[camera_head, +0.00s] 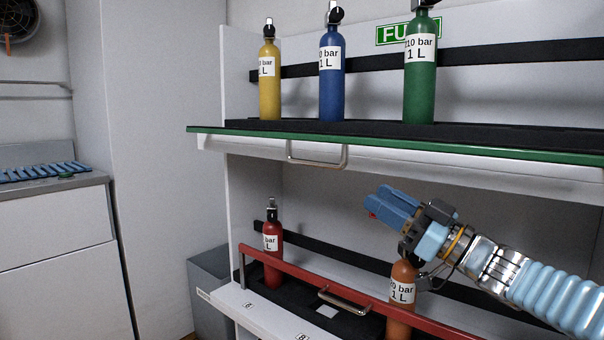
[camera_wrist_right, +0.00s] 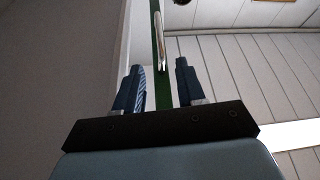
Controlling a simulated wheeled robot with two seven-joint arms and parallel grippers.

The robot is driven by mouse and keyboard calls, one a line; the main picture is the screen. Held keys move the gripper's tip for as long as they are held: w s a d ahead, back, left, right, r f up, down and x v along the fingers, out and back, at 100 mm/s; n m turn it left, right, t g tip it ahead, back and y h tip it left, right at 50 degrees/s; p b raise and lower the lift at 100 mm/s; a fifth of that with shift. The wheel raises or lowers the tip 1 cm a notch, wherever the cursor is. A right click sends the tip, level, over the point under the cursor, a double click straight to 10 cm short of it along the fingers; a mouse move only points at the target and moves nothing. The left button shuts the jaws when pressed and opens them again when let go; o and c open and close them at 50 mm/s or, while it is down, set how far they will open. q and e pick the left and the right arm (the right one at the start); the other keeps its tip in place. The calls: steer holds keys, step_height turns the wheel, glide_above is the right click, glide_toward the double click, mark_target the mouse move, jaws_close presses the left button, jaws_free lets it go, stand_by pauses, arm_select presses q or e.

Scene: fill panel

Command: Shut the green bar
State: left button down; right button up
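The green bar (camera_head: 400,155) runs along the front edge of the upper shelf, level with the shelf and below the bottles. Its silver handle (camera_head: 317,163) hangs beneath it toward the left. In the right wrist view the green bar (camera_wrist_right: 158,20) runs upright in the picture, with the handle (camera_wrist_right: 163,45) on its right side. My right gripper (camera_head: 376,206) is below the bar and right of the handle, apart from both. Its two fingers (camera_wrist_right: 160,72) are spread with nothing held; the bar shows beyond the gap. My left gripper is not in view.
Yellow (camera_head: 270,90), blue (camera_head: 331,85) and green (camera_head: 420,85) bottles stand on the upper shelf. Below, a red bar (camera_head: 290,272) crosses in front of a red bottle (camera_head: 272,240) and an orange bottle (camera_head: 403,270). My right arm is close to the orange bottle.

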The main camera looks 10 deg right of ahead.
mark_target(323, 164)
steer(key=x, duration=1.3)
steer(key=shift+w+a+r+p, duration=0.1)
steer(key=shift+w+r+p, duration=0.1)
steer(key=shift+p, duration=0.15)
jaws_close()
